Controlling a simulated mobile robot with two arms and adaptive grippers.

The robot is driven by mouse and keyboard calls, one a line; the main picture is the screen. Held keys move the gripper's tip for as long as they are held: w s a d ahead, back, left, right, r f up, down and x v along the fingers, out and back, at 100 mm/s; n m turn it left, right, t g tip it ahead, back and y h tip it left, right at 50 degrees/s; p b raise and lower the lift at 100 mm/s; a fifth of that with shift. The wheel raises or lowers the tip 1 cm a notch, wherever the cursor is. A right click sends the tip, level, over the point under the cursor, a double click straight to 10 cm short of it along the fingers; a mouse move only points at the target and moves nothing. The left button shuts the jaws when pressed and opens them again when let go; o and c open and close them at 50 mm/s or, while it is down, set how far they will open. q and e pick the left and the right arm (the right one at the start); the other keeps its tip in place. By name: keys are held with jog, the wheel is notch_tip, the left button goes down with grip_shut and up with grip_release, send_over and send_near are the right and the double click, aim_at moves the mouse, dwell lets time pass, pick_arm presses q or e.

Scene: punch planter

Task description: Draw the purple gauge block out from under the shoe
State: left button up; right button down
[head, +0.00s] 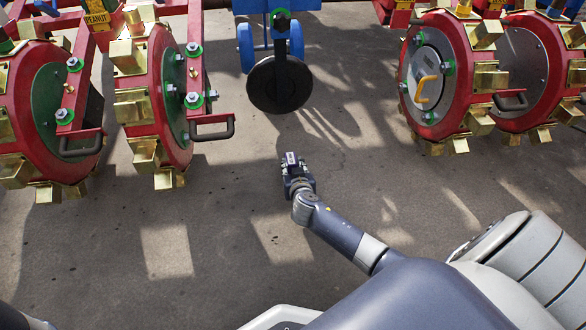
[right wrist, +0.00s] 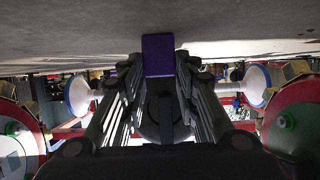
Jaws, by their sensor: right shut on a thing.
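My right gripper (head: 293,162) is low over the concrete floor in the head view, pointing away from me. In the right wrist view, which looks upside down, the purple gauge block (right wrist: 158,55) sits between the fingertips, and the gripper is shut on it. I cannot make out the block's purple in the head view. The shoe appears to be the dark round disc (head: 279,84) under a post, ahead of the gripper. Bare floor shows between disc and gripper. Whether the block touches the floor is unclear. My left gripper is not in view.
Red punch wheels with brass cups stand on the left (head: 160,95) and the right (head: 440,75). Small blue wheels (head: 245,47) flank the post. Black handles (head: 212,130) jut out from the frames. The floor (head: 190,215) around the gripper is clear.

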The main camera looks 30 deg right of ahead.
jog(key=shift+f, duration=0.15)
jog(key=c, duration=1.2)
grip_release()
jog(key=shift+o, duration=0.2)
jog(key=shift+r, duration=0.55)
notch_tip(320, 180, up, 9)
jog(key=shift+s+f, duration=0.1)
